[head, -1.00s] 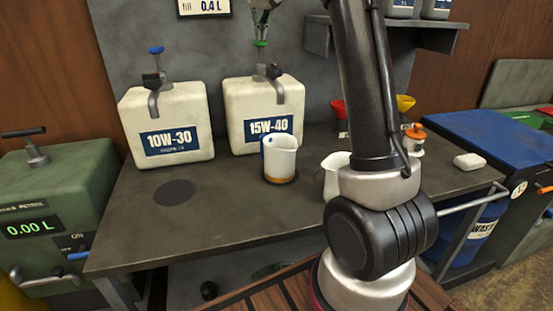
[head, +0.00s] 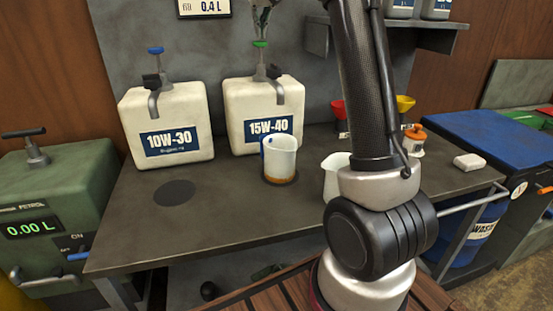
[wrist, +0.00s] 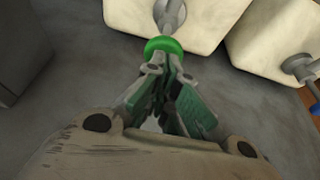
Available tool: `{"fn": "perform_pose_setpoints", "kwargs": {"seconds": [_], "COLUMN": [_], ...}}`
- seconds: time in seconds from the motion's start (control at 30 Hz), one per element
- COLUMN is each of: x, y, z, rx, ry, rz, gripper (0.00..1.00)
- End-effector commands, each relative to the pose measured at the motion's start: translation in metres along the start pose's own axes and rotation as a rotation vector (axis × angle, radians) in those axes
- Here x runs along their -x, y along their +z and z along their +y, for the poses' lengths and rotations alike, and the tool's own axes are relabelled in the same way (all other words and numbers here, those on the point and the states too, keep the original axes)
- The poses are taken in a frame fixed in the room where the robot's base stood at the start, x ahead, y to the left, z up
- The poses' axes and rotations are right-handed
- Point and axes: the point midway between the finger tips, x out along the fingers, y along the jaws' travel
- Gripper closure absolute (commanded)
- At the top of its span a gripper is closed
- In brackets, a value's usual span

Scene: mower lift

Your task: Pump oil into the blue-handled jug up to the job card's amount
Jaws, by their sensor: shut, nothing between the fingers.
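The blue-handled jug (head: 281,150) stands upright on the bench under the spout of the 15W-40 oil container (head: 264,103). A band of amber oil (head: 279,179) shows at its bottom; I cannot read a level from it. The container's pump has a green knob (head: 260,44), also in the wrist view (wrist: 163,46). My gripper (head: 261,34) is shut and empty, pointing down just above the knob; in the wrist view its fingertips (wrist: 168,68) are close to the knob, and I cannot tell whether they touch. The job card (head: 205,6) reads 0.4 L, its top cut off.
A 10W-30 container (head: 166,122) with a blue knob stands left, with a dark round mat (head: 174,193) in front. A second white jug (head: 335,177) is partly hidden by my arm. Red (head: 338,109) and yellow (head: 405,103) funnels stand behind. The petrol unit (head: 45,215) reads 0.00 L.

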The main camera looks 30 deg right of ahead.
Motion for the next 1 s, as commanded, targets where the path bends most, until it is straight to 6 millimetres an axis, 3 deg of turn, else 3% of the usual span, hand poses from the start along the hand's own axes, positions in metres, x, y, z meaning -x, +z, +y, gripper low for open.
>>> {"fn": "perform_pose_setpoints", "kwargs": {"seconds": [1.0], "x": [-0.033], "y": [0.014], "z": [0.0], "rx": [0.0], "ry": [0.0], "rz": [-0.001], "gripper": [1.0]}}
